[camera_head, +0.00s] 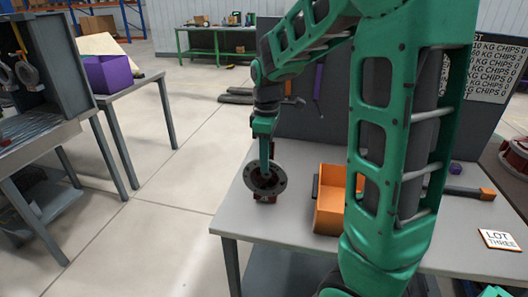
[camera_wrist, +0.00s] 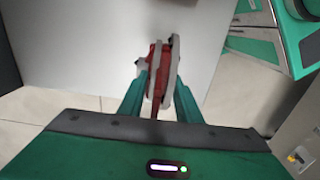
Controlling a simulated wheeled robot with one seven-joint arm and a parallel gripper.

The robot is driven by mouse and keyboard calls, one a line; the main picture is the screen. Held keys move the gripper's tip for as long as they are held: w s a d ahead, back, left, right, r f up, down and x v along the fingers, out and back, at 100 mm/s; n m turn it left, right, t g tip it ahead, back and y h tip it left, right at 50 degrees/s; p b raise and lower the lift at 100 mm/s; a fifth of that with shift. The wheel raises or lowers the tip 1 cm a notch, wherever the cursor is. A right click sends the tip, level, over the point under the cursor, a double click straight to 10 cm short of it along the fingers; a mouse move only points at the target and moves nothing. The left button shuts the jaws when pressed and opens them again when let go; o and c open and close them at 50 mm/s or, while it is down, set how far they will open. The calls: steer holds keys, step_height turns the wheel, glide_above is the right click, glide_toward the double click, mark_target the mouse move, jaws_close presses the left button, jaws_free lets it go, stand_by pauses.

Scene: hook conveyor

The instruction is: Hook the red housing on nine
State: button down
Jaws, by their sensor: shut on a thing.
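The red housing (camera_head: 265,197) has a dark grey round flange (camera_head: 264,179) and is at the left end of the grey table (camera_head: 292,232). My gripper (camera_head: 265,166) points down at it from above. In the wrist view the red housing (camera_wrist: 155,72) is between my gripper's two green fingers (camera_wrist: 160,92), with its flange edge-on at the right. Whether its underside touches the table I cannot tell. No number nine is readable.
An orange bin (camera_head: 330,222) stands close right of the housing. A "LOT THREE" card (camera_head: 499,239) lies at the table's right. A purple bin (camera_head: 107,73) sits on the left side table. Open floor (camera_head: 165,205) separates the table from the frame.

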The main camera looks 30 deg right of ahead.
steer(key=shift+f, duration=0.25)
steer(key=shift+f, duration=0.15)
steer(key=c, duration=1.3)
jaws_free()
